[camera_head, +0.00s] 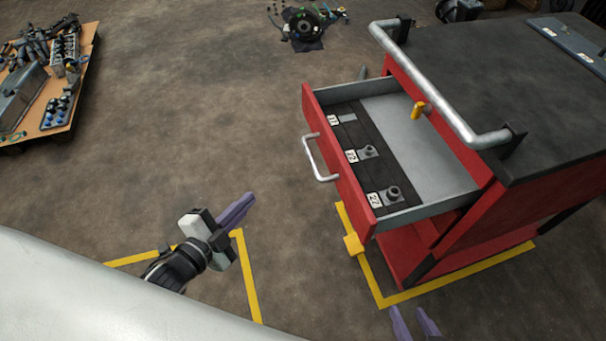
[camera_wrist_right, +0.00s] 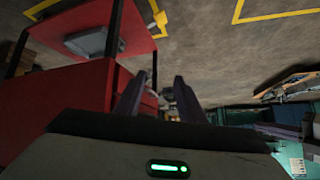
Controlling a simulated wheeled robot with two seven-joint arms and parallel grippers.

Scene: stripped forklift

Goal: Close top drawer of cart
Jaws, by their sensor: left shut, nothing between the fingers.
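The red cart (camera_head: 515,190) with a black top stands at the right in the head view. Its top drawer (camera_head: 345,180) is pulled out to the left, with a silver handle (camera_head: 314,158) on its red front. The drawer holds several numbered fittings in a dark strip. My left gripper (camera_head: 247,199) is shut and empty over the floor, left of and apart from the drawer. My right gripper (camera_head: 415,312) shows only its purple fingertips at the bottom edge, below the cart. Its fingers are apart and empty in the right wrist view (camera_wrist_right: 160,85), where red cart panels (camera_wrist_right: 65,105) show at the left.
A silver push bar (camera_head: 440,90) runs along the cart's near top edge, with a yellow-handled item (camera_head: 417,110) beneath it. A pallet with parts (camera_head: 75,85) stands at the far left. Yellow lines mark the floor. Floor left of the drawer is clear.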

